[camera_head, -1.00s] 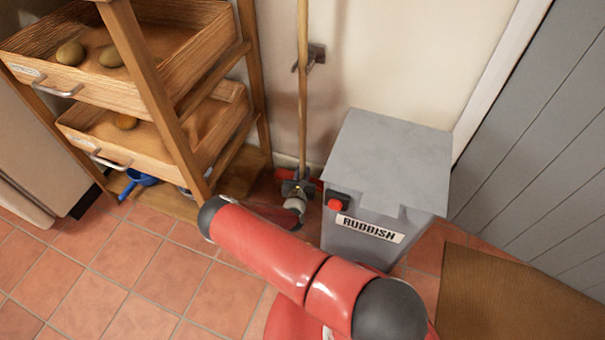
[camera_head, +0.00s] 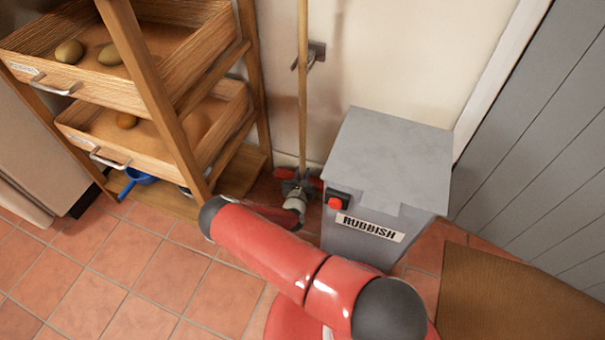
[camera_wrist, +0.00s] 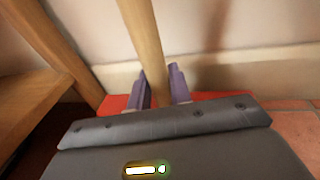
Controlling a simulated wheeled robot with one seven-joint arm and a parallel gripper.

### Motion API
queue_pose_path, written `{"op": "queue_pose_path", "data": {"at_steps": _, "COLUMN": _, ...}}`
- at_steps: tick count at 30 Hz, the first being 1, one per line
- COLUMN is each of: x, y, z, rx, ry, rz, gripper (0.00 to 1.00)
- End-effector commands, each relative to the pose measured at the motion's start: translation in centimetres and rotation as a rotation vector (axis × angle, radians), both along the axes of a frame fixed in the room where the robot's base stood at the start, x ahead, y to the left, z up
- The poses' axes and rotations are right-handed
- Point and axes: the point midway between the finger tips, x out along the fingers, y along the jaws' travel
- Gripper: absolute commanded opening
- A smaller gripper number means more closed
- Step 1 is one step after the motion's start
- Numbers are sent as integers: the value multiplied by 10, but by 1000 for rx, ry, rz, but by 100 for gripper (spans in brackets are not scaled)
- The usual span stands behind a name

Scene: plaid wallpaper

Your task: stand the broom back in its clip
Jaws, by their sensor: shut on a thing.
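The broom's wooden handle (camera_head: 303,100) stands nearly upright close to the wall. The grey clip (camera_head: 317,52) is fixed to the wall beside it. The handle passes by the clip's left side, and I cannot tell whether it sits between the prongs. My gripper (camera_head: 297,182) is low down, shut on the handle near its bottom end. In the wrist view the handle (camera_wrist: 143,40) runs down between my gripper's two fingers (camera_wrist: 161,88). A red part, seemingly the broom head (camera_wrist: 205,97), shows behind the fingers, mostly hidden by my gripper.
A grey rubbish bin (camera_head: 388,165) stands close on the right. A wooden rack (camera_head: 163,110) with drawers stands on the left, with a blue pan (camera_head: 137,180) low in it. A brown mat (camera_head: 510,295) lies at front right. Tiled floor (camera_head: 130,275) is clear at front left.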

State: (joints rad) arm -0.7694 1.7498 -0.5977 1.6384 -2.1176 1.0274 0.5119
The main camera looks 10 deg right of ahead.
Motion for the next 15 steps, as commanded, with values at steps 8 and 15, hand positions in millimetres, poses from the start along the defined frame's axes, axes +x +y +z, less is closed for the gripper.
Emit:
{"op": "queue_pose_path", "data": {"at_steps": 8, "x": 0, "y": 0, "z": 1, "rx": 0, "ry": -1, "rz": 0, "gripper": 46}}
{"op": "queue_pose_path", "data": {"at_steps": 15, "x": -1, "y": 0, "z": -1, "rx": 0, "ry": 2, "rz": 0, "gripper": 46}}
